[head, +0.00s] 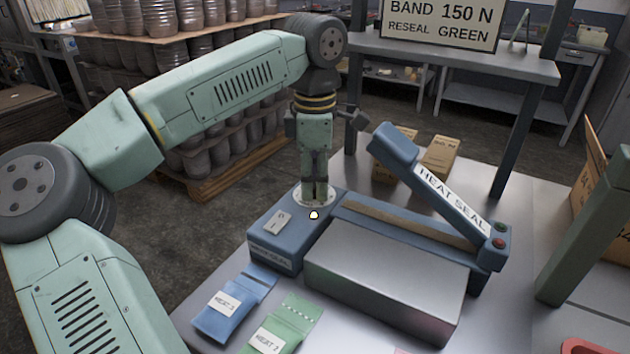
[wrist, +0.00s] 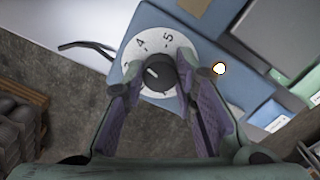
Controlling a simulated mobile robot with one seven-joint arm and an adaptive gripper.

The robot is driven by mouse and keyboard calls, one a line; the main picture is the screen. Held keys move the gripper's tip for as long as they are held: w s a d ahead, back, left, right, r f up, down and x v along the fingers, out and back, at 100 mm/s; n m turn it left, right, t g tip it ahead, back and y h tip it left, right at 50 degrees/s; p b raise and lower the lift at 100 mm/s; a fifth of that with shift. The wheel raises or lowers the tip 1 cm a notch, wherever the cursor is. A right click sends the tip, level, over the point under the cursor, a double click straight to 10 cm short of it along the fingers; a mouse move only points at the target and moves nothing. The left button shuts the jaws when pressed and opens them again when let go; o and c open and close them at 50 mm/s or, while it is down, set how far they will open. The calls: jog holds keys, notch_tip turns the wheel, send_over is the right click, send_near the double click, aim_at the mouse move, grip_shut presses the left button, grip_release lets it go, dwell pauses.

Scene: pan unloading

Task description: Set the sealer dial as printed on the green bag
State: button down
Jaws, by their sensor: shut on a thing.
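The blue heat sealer (head: 275,250) stands on the table with its lid arm (head: 430,180) raised. Its white dial plate (wrist: 133,50) shows 4 and 5; other numbers are partly hidden. My gripper (head: 317,200) points down at the dial, and its fingers are shut on the black knob (wrist: 158,75) in the wrist view. The knob's white mark points up and left, roughly toward the 4 side; the exact setting is hard to tell. The green bag (head: 290,318) lies in front, with a label appearing to read HEAT 2. The blue bag (head: 235,300) beside it has a small HEAT label, its digit unclear.
A small white lamp (head: 314,215) sits beside the dial. A grey metal block (head: 385,285) stands in front of the sealing bar. Cardboard boxes (head: 440,155) are behind the sealer, and a green post (head: 590,235) rises at right. A sign (head: 440,22) reads BAND 150 N, RESEAL GREEN.

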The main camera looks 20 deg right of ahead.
jog(key=n, duration=0.4)
jog(key=shift+n+b, duration=0.3)
jog(key=shift+b, duration=0.05)
jog(key=n, duration=0.4)
jog(key=shift+w+n+b, duration=0.1)
jog(key=shift+n+b, duration=0.2)
jog(key=shift+b, duration=0.05)
jog(key=n, duration=0.4)
jog(key=shift+n+b, duration=0.3)
jog(key=shift+n, duration=1.9)
jog(key=c, duration=1.3)
grip_release()
